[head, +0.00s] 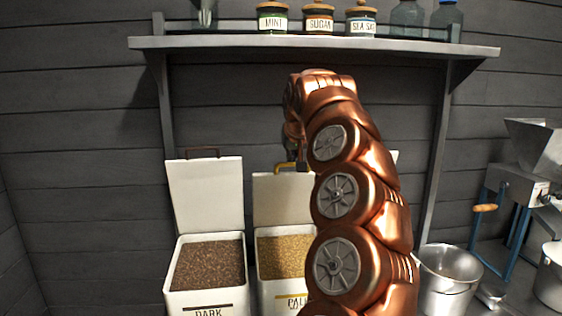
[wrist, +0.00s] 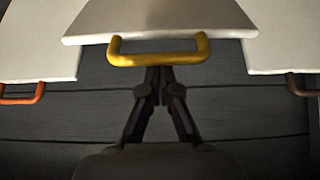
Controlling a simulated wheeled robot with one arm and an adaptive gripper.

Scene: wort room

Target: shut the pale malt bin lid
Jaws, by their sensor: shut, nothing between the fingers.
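The pale malt bin (head: 284,293) stands in the middle with its cream lid (head: 275,200) raised upright behind it. Pale grain shows inside, and my arm hides the bin's right side. The lid's yellow handle (head: 284,168) is at its top edge. In the wrist view the lid (wrist: 160,18) is at the top, with the yellow handle (wrist: 158,53) in the middle. My gripper (wrist: 164,75) is shut and empty, its fingertips close to the handle's bar. I cannot tell whether they touch it. In the head view my gripper (head: 302,163) is beside the handle, partly hidden by my arm.
The dark malt bin (head: 206,290) stands to the left with its lid (head: 205,195) open. An orange-handled lid (wrist: 35,45) shows left in the wrist view. A shelf (head: 400,47) with jars spans above. A metal pot (head: 447,285) and a blue-framed mill (head: 515,215) stand right.

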